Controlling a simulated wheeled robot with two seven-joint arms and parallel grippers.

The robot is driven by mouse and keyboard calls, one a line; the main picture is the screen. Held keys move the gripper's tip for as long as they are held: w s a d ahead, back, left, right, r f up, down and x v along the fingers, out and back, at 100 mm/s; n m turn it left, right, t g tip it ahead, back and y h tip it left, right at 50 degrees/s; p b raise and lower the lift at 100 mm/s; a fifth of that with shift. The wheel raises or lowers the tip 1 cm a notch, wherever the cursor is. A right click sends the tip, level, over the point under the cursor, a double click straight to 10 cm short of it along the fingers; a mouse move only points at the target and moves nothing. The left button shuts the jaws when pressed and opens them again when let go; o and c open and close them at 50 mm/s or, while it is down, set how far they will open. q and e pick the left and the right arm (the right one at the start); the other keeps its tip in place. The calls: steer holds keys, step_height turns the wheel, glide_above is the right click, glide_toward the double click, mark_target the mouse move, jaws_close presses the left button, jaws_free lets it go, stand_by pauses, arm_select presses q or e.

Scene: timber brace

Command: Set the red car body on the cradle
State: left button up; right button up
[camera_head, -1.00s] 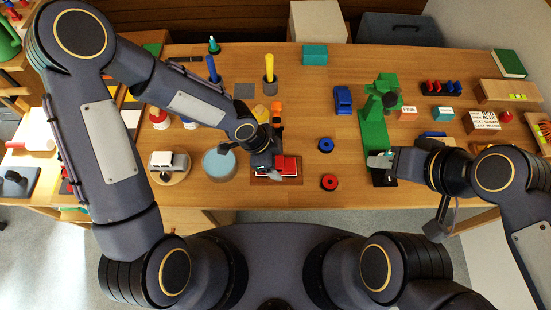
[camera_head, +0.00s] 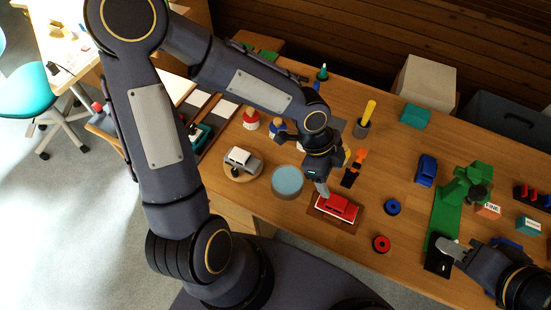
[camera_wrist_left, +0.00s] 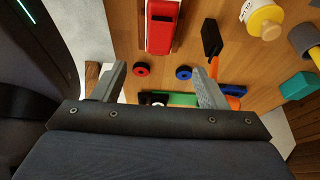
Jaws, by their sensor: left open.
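The red car body (camera_head: 338,206) lies on a dark brown board (camera_head: 318,214) near the table's front edge, with a pale strip along its lower edge. I cannot tell how it is seated, or whether that strip belongs to a cradle beneath it. My left gripper (camera_head: 322,189) is just behind its left end. In the left wrist view the car body (camera_wrist_left: 162,27) is at the top, beyond the open, empty fingers (camera_wrist_left: 158,68). My right gripper (camera_head: 450,244) is at the lower right by the green stand (camera_head: 447,213); its opening is unclear.
A blue ring (camera_head: 392,206) and a red ring (camera_head: 381,244) lie right of the board. A round blue-topped block (camera_head: 287,181) and a white car (camera_head: 241,158) on a wooden disc stand left. An orange-and-black tool (camera_head: 354,168) lies behind. Bare table separates the rings from the green stand.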

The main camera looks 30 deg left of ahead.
arm_select(q)
steer(key=s+a+r+n+t+y, duration=0.1)
steer(key=s+a+r+n, duration=0.1)
steer(key=a+r+n, duration=0.3)
steer(key=s+a+r+n+t+y, duration=0.1)
steer(key=s+a+r+n+t, duration=0.15)
steer(key=a+n, duration=0.4)
steer(key=s+a+r+n+t+h, duration=0.1)
steer(key=s+a+r+n+t, duration=0.1)
steer(key=s+a+r+n, duration=0.2)
steer(key=s+r+n, duration=0.1)
steer(key=s+n, duration=0.2)
steer(key=n, duration=0.1)
steer(key=shift+s+a+r, duration=0.15)
steer(key=shift+a+r, duration=0.05)
steer(key=shift+r, duration=0.05)
